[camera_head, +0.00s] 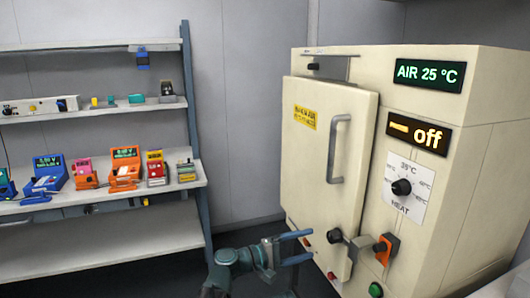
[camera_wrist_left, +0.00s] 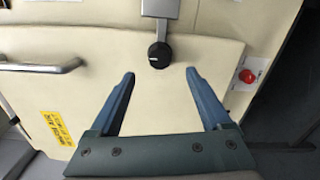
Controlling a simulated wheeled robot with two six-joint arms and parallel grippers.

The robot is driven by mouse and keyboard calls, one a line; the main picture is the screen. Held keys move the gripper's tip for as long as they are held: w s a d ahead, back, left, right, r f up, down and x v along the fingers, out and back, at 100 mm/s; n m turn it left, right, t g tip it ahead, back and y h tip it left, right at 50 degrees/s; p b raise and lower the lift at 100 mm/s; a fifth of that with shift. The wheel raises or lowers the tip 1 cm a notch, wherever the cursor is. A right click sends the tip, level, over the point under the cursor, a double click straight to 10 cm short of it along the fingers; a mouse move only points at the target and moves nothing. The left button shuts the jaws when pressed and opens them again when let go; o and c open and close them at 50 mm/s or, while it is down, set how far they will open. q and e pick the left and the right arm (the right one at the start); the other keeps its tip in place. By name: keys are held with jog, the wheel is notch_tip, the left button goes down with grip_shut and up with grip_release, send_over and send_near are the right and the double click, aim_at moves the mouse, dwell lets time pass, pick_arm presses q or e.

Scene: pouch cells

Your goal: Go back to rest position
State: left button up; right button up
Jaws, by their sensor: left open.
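My left gripper (camera_head: 297,247) is open and empty in the head view, just left of the lower part of the oven's door. In the left wrist view its two blue fingers (camera_wrist_left: 158,98) are spread in front of the cream door, with nothing between them. The cream oven (camera_head: 450,200) stands at the right; its door (camera_head: 325,130) has a metal handle (camera_head: 338,148) and a yellow label. A black knob (camera_wrist_left: 160,54) shows beyond the fingertips in the wrist view. My right gripper is in neither view.
The oven displays read "AIR 25 °C" (camera_head: 430,75) and "off" (camera_head: 418,133). An orange switch (camera_head: 386,249) and a green button (camera_head: 376,289) sit low on its front. A shelf rack (camera_head: 110,205) with several colourful devices stands at the left. Open floor lies between.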

aim_at(330, 238)
pick_arm(q)
jog(key=v, duration=0.5)
jog(key=x, duration=1.3)
jog(key=shift+w+d, duration=0.1)
jog(key=shift+d, duration=0.3)
jog(key=shift+a+m, duration=0.1)
jog(key=shift+m, duration=1.1)
jog(key=m, duration=0.5)
jog(key=shift+f, duration=0.1)
jog(key=m, duration=0.3)
jog(key=shift+m, duration=2.2)
